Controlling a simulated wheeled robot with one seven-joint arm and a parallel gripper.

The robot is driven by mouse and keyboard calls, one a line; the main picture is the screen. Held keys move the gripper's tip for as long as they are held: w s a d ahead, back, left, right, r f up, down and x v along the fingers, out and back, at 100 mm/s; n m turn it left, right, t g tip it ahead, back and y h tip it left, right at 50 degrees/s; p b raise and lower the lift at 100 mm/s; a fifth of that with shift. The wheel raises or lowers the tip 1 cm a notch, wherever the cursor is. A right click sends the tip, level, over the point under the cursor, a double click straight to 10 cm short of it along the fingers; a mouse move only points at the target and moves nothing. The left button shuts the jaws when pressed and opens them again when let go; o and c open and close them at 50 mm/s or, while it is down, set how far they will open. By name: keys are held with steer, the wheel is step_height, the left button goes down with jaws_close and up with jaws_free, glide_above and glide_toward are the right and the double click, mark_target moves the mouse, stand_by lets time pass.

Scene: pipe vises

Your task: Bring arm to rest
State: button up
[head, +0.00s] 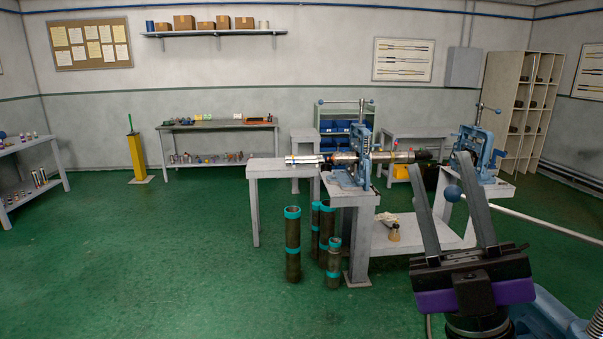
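My gripper (452,203) is at the lower right of the head view, pointing up and away. Its two long grey fingers stand apart, with nothing seen between them. Behind the fingers stands a blue pipe vise (480,152) on a grey stand. A second blue vise (353,165) stands to the left on its own grey stand. A metal pipe (392,157) runs level through that left vise. My gripper appears nearer to me than the vises and is not seen touching them.
Several dark pipes with teal bands (292,245) stand on the floor by the left vise. A workbench (217,145) and a yellow post (137,157) stand at the back. The green floor at left is clear.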

steer(key=s+d+f+m+g+h, duration=0.1)
steer(key=s+d+f+m+h, duration=0.15)
steer(key=f+m+h, duration=0.5)
steer(key=s+d+f+m+h, duration=0.1)
steer(key=s+f+m+h, duration=0.3)
steer(key=f+m+h, duration=0.4)
steer(key=s+d+f+m+g+h, duration=0.1)
steer(key=s+d+f+m+h, duration=0.15)
steer(key=f+m+h, duration=0.5)
steer(key=s+f+n+g+y, duration=0.2)
steer(key=s+f+g, duration=0.2)
steer(key=s+f, duration=0.4)
steer(key=s+f+n+g+y, duration=0.2)
steer(key=s+f, duration=0.6)
steer(key=s, duration=0.6)
steer(key=shift+a+g, duration=0.35)
steer(key=shift+g, duration=0.55)
steer(key=shift+w+f, duration=0.1)
